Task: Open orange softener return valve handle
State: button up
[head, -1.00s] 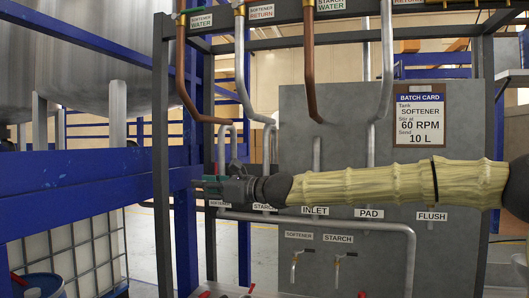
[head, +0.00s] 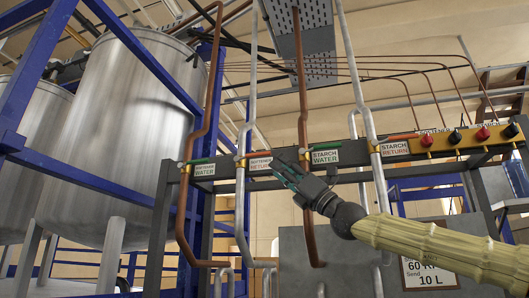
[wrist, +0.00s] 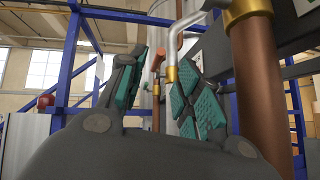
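The orange softener return valve handle (head: 257,154) lies across the silver pipe, just above its "SOFTENER RETURN" label (head: 261,164), on the dark rail. My gripper (head: 281,168) is at the right end of that label, just below and right of the handle. In the wrist view my gripper's teal fingers (wrist: 160,75) stand apart with nothing held.
Green-handled softener water (head: 203,161) and starch water (head: 324,146) valves flank it. The orange starch return handle (head: 402,136) is further right. A copper pipe (wrist: 258,85) stands close on the right in the wrist view. Steel tanks (head: 125,120) and blue framing are left.

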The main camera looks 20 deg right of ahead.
aim_at(264, 154)
jog(key=p+x, duration=0.3)
jog(key=x, duration=0.5)
jog(key=shift+w+a+p, duration=0.1)
jog(key=shift+a+p, duration=0.15)
jog(key=shift+p, duration=0.1)
grip_shut()
